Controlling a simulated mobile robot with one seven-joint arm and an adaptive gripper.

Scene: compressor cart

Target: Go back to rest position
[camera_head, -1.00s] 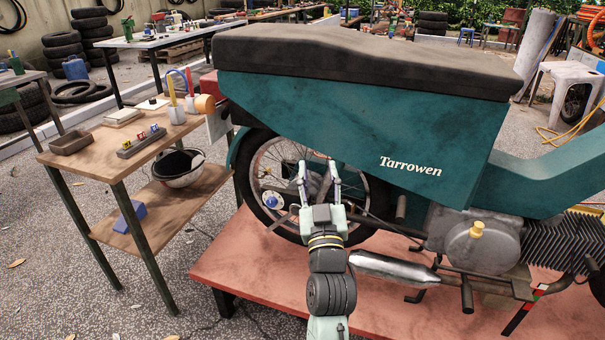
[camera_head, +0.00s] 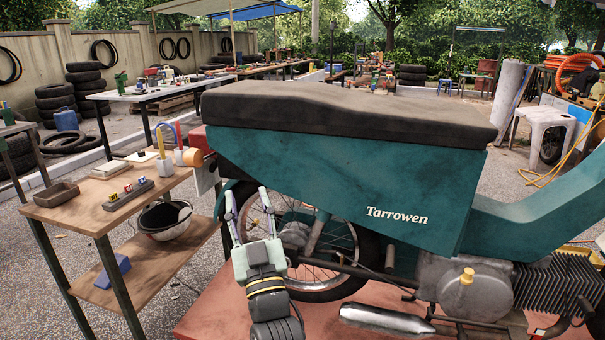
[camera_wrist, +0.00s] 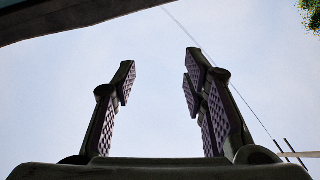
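My gripper (camera_head: 249,205) is in front of the rear wheel (camera_head: 300,250) of a teal motorbike (camera_head: 330,180) marked Tarrowen, in the head view. Its two fingers point up and stand apart with nothing between them. The wrist view shows the same spread, empty fingers (camera_wrist: 160,90) against the sky. A dark edge crosses the top left of the wrist view. Part of the wheel is hidden behind my gripper and arm.
The motorbike stands on a red platform (camera_head: 215,310). A wooden cart (camera_head: 95,215) to the left holds a small tray (camera_head: 56,195), a dice holder (camera_head: 128,195) and cups; a bowl (camera_head: 165,222) and a blue block (camera_head: 114,269) are on its lower shelf.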

